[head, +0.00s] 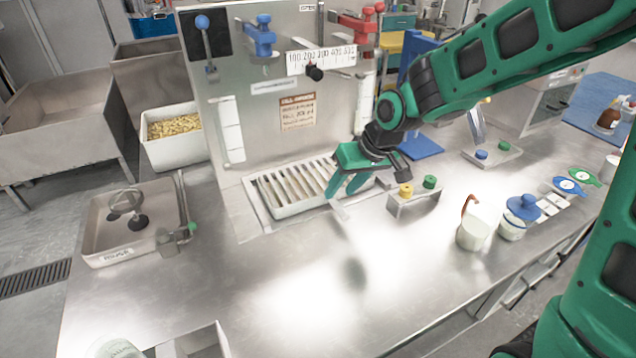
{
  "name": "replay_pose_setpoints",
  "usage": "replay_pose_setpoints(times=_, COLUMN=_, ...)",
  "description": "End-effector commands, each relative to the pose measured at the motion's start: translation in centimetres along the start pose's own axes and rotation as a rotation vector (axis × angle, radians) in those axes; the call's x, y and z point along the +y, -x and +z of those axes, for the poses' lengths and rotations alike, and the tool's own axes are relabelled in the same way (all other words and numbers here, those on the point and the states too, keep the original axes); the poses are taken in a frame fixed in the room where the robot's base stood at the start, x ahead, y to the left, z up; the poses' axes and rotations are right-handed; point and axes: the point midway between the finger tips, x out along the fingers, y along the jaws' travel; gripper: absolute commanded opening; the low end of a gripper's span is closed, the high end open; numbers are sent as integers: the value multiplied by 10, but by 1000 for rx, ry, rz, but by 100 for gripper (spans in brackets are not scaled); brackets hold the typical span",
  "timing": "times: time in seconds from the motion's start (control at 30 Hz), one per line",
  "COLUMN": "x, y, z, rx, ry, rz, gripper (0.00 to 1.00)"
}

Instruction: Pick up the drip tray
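The drip tray (284,207) is a pale, slatted rectangular tray set at the foot of the upright metal panel. A small light tab (340,211) shows by its right front side. My gripper (342,193) is over the tray's right end, pointing down, with its green fingers apart. I see nothing between the fingers. My gripper hides part of the tray's right end. Whether the fingertips touch the tray or the tab cannot be told from this view.
A small stand with yellow and green knobs (415,194) is close to the right of my gripper. A white cup (473,232) and a blue-lidded jar (514,224) stand further right. A sink-like tray (130,222) is at left.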

Motion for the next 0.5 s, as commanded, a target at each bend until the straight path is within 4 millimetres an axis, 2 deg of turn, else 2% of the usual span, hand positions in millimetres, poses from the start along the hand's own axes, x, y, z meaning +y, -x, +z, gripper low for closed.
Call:
replay_pose_setpoints(times=0.17, x=2, y=-12, z=-1, rx=-2, ry=0, rz=0, gripper=37)
replay_pose_setpoints(times=0.5, x=5, y=-50, z=-5, rx=-2, ry=0, rz=0, gripper=37)
